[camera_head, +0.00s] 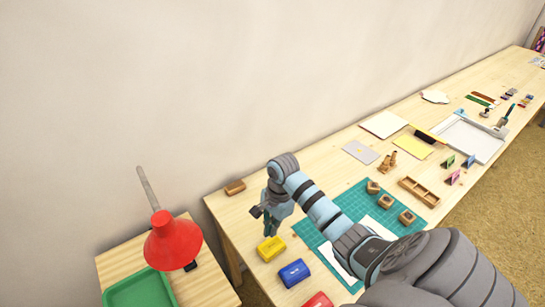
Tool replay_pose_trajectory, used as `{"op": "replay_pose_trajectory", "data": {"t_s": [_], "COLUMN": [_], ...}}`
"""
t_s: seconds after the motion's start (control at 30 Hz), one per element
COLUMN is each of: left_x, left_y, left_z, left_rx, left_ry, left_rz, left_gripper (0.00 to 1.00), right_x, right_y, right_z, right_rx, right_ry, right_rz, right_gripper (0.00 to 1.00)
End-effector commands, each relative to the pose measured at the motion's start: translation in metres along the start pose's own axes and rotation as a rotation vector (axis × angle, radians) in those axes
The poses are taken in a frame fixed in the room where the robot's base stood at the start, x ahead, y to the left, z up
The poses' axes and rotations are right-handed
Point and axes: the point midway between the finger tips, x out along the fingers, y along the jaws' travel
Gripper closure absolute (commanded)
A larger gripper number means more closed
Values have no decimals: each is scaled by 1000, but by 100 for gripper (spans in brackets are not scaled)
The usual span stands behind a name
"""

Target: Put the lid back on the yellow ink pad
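A yellow ink pad (270,249) lies near the left end of the long wooden table. It is small in view, and I cannot make out whether its top is a lid or the open pad. My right gripper (270,234) points down just above and behind it, its fingertips close to the pad's far edge. I cannot tell whether they touch it or how far the fingers are apart. No separate yellow lid can be clearly made out. My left gripper is not in view.
A blue ink pad (294,272) and a red one (318,300) lie in a row toward the front. A green cutting mat (312,236) with wooden stamps (388,200) is to the right. A red lamp (172,241) and green tray (140,290) stand on a side table.

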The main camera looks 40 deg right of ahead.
Motion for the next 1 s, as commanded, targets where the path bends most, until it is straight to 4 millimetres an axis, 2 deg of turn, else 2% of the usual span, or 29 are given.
{"op": "replay_pose_trajectory", "data": {"t_s": [1.0], "left_x": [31], "left_y": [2], "left_z": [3], "left_rx": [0], "left_ry": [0], "left_rz": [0], "left_gripper": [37], "right_x": [31], "right_y": [0], "right_z": [-5], "right_rx": [0], "right_ry": [0], "right_rz": [0], "right_gripper": [100]}}
